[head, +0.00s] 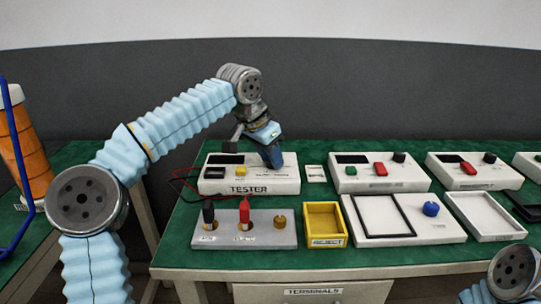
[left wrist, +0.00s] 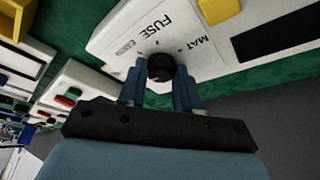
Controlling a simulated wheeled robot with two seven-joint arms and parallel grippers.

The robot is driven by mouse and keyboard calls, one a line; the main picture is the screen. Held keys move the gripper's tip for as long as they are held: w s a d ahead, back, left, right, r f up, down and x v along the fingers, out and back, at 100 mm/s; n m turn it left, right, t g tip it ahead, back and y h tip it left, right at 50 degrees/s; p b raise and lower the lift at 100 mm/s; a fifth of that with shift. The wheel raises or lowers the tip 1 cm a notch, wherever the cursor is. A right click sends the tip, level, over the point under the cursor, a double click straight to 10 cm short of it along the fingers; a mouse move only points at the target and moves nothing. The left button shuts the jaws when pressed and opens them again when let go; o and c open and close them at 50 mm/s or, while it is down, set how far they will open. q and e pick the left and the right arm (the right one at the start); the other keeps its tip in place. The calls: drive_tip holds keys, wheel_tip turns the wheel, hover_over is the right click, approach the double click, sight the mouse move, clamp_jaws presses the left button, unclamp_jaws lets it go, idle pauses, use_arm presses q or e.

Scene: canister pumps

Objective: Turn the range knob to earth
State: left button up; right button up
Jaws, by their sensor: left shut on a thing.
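The white tester (head: 287,186) stands on the green bench, with a dark display and a yellow button (head: 240,172). My left gripper (head: 275,160) reaches down onto its right part and hides the knob there in the head view. In the left wrist view the black round range knob (left wrist: 160,67) sits between the two blue fingers of the left gripper (left wrist: 160,90), which is shut on it. Small marks and the words FUSE and MAT show on the panel around it. I cannot read an earth mark or tell where the knob points. My right gripper is out of view.
In front are a grey terminal block (head: 270,232) with black and red plugs and a yellow REJECT bin (head: 341,224). More white units (head: 375,184) with coloured controls stand to the right. Red and black leads lie left of the tester. An orange cylinder (head: 22,150) stands far left.

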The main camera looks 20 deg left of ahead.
use_arm(q)
drive_tip(key=m, duration=0.3)
drive_tip(key=m+g+h, duration=0.1)
drive_tip(key=m, duration=0.1)
drive_tip(key=shift+w+a+m+g, duration=0.1)
drive_tip(key=shift+w+m+g, duration=0.1)
drive_tip(key=shift+m+g, duration=0.15)
drive_tip(key=m+g, duration=0.1)
drive_tip(key=m, duration=0.1)
drive_tip(key=m+g, duration=0.1)
drive_tip(key=m, duration=0.2)
drive_tip(key=shift+w+h, duration=0.1)
drive_tip(key=shift+h, duration=0.3)
drive_tip(key=shift+m, duration=0.25)
drive_tip(key=o, duration=1)
drive_tip(key=shift+o, duration=0.2)
drive_tip(key=shift+r, duration=0.15)
